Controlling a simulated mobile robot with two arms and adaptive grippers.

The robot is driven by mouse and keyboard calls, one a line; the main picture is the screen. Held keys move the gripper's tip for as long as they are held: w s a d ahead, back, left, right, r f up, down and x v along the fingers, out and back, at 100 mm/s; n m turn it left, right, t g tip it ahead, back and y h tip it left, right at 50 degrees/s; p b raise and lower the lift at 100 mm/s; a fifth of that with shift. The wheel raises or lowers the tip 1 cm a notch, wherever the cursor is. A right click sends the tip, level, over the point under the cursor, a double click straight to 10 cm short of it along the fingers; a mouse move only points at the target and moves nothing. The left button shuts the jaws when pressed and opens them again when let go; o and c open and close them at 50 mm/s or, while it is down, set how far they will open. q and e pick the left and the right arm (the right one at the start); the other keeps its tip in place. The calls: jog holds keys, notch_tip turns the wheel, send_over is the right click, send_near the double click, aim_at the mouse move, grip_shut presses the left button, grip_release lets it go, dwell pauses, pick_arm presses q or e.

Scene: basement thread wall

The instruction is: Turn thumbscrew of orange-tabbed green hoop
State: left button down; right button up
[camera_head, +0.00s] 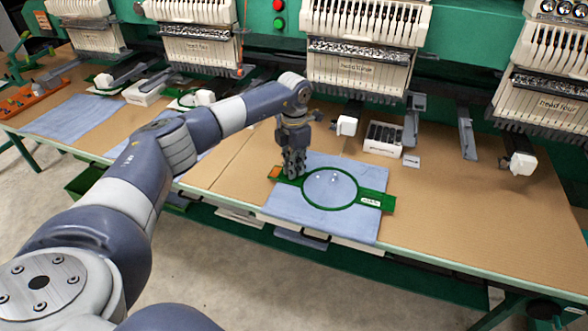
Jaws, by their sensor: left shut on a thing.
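The green hoop (331,205) lies on a blue cloth (290,214) on the table. Its round frame holds pale blue cloth, and flat green arms reach out left and right. The orange tab (275,172) shows at the hoop's left arm. A white label (370,201) sits on its right arm. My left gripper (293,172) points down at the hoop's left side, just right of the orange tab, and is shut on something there. The thumbscrew cannot be made out; the fingers cover that spot. My right gripper is not in view.
Embroidery machine heads (362,45) hang along the back above the table (450,215). A white box with dark slots (383,138) stands behind the hoop. Another blue cloth (75,117) lies at the left, near an orange tray (30,100). The table's right part is mostly clear.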

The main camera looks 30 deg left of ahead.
pick_arm(q)
jog(key=m+b, duration=0.1)
jog(key=m, duration=0.4)
jog(key=shift+m, duration=0.3)
jog(key=m+b, duration=0.1)
jog(key=m, duration=0.3)
jog(key=shift+m, duration=0.4)
jog(key=c, duration=1.7)
grip_release()
jog(key=shift+r, duration=0.2)
notch_tip(320, 180, up, 12)
jog(key=shift+f, duration=0.15)
